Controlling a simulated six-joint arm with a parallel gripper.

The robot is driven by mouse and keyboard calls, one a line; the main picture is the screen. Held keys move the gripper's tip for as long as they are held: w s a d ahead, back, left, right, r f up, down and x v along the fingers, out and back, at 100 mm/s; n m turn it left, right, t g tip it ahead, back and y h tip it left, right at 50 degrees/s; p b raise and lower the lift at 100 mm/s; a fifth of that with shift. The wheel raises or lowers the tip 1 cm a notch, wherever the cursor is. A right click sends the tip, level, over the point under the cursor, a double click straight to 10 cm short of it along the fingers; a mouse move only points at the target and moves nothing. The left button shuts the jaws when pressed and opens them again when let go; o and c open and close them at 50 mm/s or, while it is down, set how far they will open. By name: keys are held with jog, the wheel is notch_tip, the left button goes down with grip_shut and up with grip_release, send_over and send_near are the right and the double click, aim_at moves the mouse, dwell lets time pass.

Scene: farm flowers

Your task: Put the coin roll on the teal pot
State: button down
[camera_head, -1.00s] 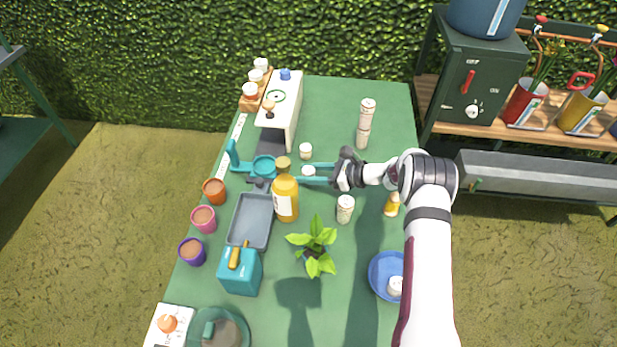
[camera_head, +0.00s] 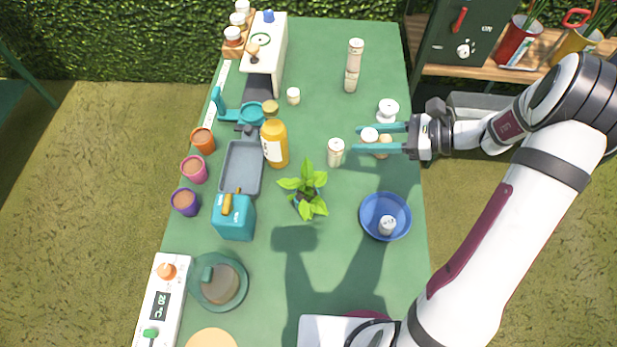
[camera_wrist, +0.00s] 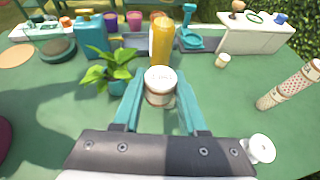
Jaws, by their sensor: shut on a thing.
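My gripper (camera_head: 362,139) is shut on a short round thing with a white top (camera_head: 370,135). It also shows between the teal fingers in the wrist view (camera_wrist: 160,80), with a pale, tan-banded side. I take it for the coin roll, but its wrapper is too small to read. It is held above the right side of the table. The leafy plant (camera_head: 306,183) stands left of and below my gripper in the head view. Its teal pot (camera_wrist: 118,86) shows in the wrist view and is mostly hidden under the leaves in the head view.
A patterned, white-topped can (camera_head: 335,153) stands just left of my fingertips. A yellow bottle (camera_head: 274,145), a teal box (camera_head: 233,220) and a blue bowl (camera_head: 364,222) are around the plant. A tall patterned column (camera_head: 353,68) stands at the back of the green table.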

jog(key=s+r, duration=0.3)
jog(key=s, duration=0.6)
send_over(306, 194)
jog(key=shift+g, duration=0.3)
notch_tip(306, 194, down, 7)
jog(key=shift+s+d+f, duration=0.1)
notch_tip(306, 194, down, 4)
jog(key=shift+f, duration=0.15)
jog(key=shift+c, duration=2.2)
grip_release()
